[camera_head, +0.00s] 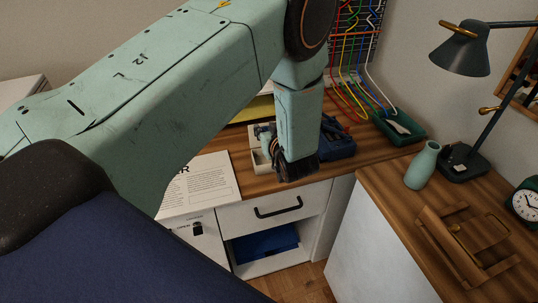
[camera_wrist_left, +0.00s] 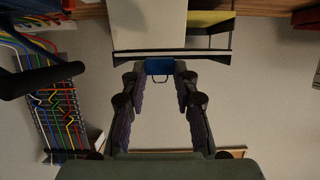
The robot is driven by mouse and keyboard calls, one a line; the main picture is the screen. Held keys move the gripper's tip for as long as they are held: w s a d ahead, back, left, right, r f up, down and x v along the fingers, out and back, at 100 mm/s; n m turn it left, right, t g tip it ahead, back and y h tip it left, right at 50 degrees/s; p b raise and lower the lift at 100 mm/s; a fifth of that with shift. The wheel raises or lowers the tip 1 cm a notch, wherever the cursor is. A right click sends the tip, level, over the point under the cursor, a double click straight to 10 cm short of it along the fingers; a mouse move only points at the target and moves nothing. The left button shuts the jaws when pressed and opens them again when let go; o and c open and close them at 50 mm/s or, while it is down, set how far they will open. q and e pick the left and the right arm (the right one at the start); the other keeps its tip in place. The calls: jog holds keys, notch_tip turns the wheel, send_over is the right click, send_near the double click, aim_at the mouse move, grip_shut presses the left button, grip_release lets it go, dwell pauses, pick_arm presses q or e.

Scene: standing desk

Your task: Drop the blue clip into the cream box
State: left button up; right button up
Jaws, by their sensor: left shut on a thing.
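My left arm comes in from the left, and its gripper (camera_head: 296,172) points down near the front edge of the wooden desk (camera_head: 237,165). In the left wrist view the gripper (camera_wrist_left: 160,68) is closed on the blue clip (camera_wrist_left: 159,66), a small blue piece with a wire loop, held between the fingertips. The clip is hidden in the head view. A cream box (camera_head: 257,163) sits on the desk just left of the gripper, partly covered by it, with small pale items in it. My right gripper is not in view.
A dark blue device (camera_head: 338,138) stands right of the gripper, with a green tray (camera_head: 400,128) beyond. A white printed sheet (camera_head: 200,185) lies to the left. The lower desk holds a vase (camera_head: 423,165), a lamp (camera_head: 465,50), a wooden organizer (camera_head: 462,250) and a clock (camera_head: 526,203).

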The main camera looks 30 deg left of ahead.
pick_arm(q)
notch_tip(320, 180, down, 3)
jog(key=shift+f+b, duration=0.1)
jog(key=shift+b, duration=0.95)
jog(key=o, duration=0.4)
jog(key=shift+w+f, duration=0.1)
jog(key=shift+w, duration=0.05)
jog(key=shift+o, duration=0.8)
jog(key=shift+a, duration=0.15)
jog(key=shift+o, duration=1.3)
jog(key=shift+s+a, duration=0.15)
jog(key=shift+s, duration=0.05)
jog(key=shift+d, duration=0.2)
jog(key=shift+w, duration=0.2)
